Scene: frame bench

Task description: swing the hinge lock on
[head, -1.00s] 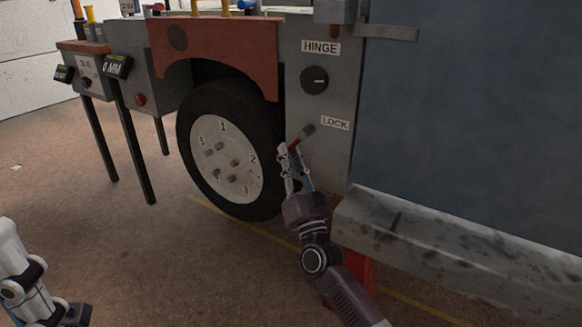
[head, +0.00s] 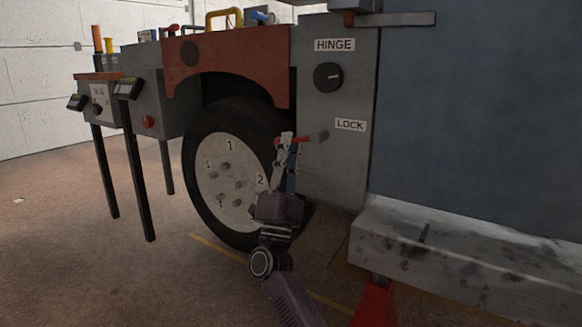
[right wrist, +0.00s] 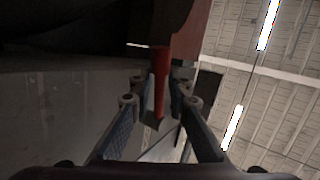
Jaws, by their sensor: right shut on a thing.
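The hinge lock is a short lever with a grey pivot end (head: 322,135) and a red handle (head: 305,139), on the grey panel (head: 335,175) beside the LOCK label (head: 350,125). The handle points left from the pivot and lies nearly level. My right gripper (head: 285,141) is shut on the handle's outer end, at the panel's left edge in front of the tyre. In the right wrist view the red handle (right wrist: 160,80) stands between the two fingers (right wrist: 158,105). My left gripper is not in view.
A black dial (head: 328,77) under the HINGE label (head: 334,45) is above the lever. A wheel (head: 230,180) with numbered studs stands left, under a red fender (head: 225,65). A scuffed grey ledge (head: 450,255) juts out at lower right. Open floor lies at lower left.

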